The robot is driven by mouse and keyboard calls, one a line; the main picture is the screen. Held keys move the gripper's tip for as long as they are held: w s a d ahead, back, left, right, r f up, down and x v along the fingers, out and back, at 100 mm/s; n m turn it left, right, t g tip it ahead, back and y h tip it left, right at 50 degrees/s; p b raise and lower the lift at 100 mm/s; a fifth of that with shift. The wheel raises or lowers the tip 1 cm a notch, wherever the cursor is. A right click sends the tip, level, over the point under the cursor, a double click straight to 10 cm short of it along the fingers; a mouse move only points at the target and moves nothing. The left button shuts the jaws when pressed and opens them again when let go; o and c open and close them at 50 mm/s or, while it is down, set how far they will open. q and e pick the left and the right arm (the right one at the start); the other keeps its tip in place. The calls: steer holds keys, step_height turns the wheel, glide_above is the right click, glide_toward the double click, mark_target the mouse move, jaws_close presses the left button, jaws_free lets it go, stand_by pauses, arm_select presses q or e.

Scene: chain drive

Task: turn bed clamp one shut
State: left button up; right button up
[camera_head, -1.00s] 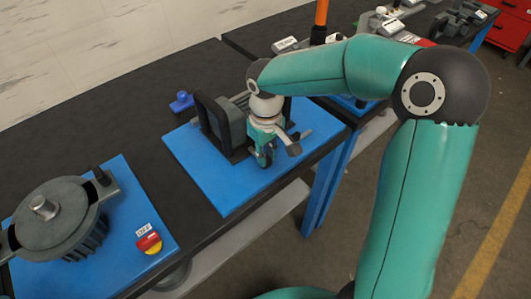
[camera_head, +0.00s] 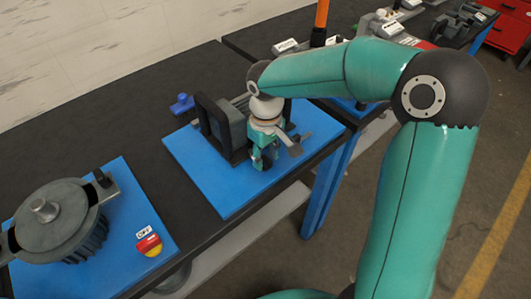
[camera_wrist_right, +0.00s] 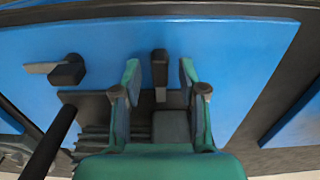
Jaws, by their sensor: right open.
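My right gripper (camera_head: 262,160) is over the blue plate, beside a dark grey machine block with an upright black frame (camera_head: 217,128). In the right wrist view its two teal fingers (camera_wrist_right: 160,88) are open and apart. A dark upright clamp lever (camera_wrist_right: 159,68) stands between them, with a gap on each side. A second clamp, with a dark hub (camera_wrist_right: 69,71) and a flat grey handle, sits on the plate to the left in that view. I cannot tell which clamp is number one. The left gripper is out of view.
The blue plate (camera_head: 205,183) lies on a black bench. A round motor-like unit (camera_head: 60,220) and a red and yellow OFF button (camera_head: 149,244) stand at the lower left. A small blue part (camera_head: 182,103) lies behind the machine. The plate's front area is bare.

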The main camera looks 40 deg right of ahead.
mark_target(266, 158)
steer(key=shift+r, duration=0.15)
step_height(266, 158, up, 12)
stand_by(0.4)
steer(key=shift+f, duration=0.2)
